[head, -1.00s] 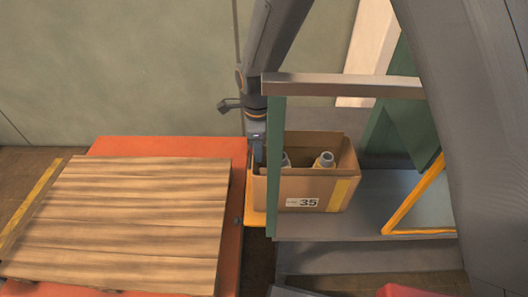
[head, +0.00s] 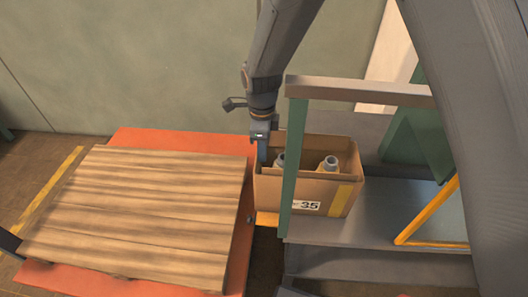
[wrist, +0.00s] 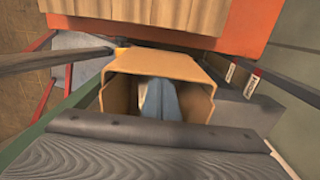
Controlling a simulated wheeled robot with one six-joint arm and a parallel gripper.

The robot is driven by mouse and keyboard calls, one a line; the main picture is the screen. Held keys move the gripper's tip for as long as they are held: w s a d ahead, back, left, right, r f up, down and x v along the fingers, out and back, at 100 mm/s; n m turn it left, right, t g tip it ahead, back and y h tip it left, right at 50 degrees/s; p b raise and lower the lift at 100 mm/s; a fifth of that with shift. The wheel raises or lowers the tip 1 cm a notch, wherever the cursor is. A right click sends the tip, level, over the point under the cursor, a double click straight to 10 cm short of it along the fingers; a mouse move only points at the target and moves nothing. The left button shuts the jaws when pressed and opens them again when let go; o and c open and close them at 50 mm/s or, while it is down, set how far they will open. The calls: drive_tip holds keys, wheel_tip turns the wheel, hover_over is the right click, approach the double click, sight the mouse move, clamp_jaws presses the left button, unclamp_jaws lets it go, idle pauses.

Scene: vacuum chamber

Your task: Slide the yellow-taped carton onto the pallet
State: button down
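The carton (head: 292,191) is an open brown box with a yellow tape strip down its front right and a label reading 35. It stands upright at the left end of the grey chamber floor, behind the green post, and holds grey-topped bottles (head: 329,165). The wooden pallet (head: 140,210) lies to its left, very close. My gripper (head: 262,152) points down at the carton's left side, a blue-grey finger reaching inside the rim. The carton also shows in the wrist view (wrist: 165,64). Whether the fingers pinch its wall is hidden.
The pallet rests on an orange-red platform (head: 190,141) and its top is clear. A green post (head: 294,165) and grey top bar (head: 355,91) frame the chamber opening. A yellow-orange frame (head: 428,213) stands at right. An orange strip (head: 267,218) shows below the carton.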

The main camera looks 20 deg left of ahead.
drive_tip(key=shift+a, duration=0.15)
drive_tip(key=s+a, duration=0.2)
drive_tip(key=a, duration=0.9)
drive_tip(key=shift+s+a, duration=0.25)
drive_tip(key=shift+s, duration=0.15)
idle(0.9)
drive_tip(key=shift+a, duration=0.15)
drive_tip(key=s+a+b, duration=0.1)
drive_tip(key=s+a, duration=0.2)
drive_tip(key=a, duration=0.8)
drive_tip(key=shift+a+b, duration=0.2)
drive_tip(key=shift+b, duration=0.15)
idle(1.1)
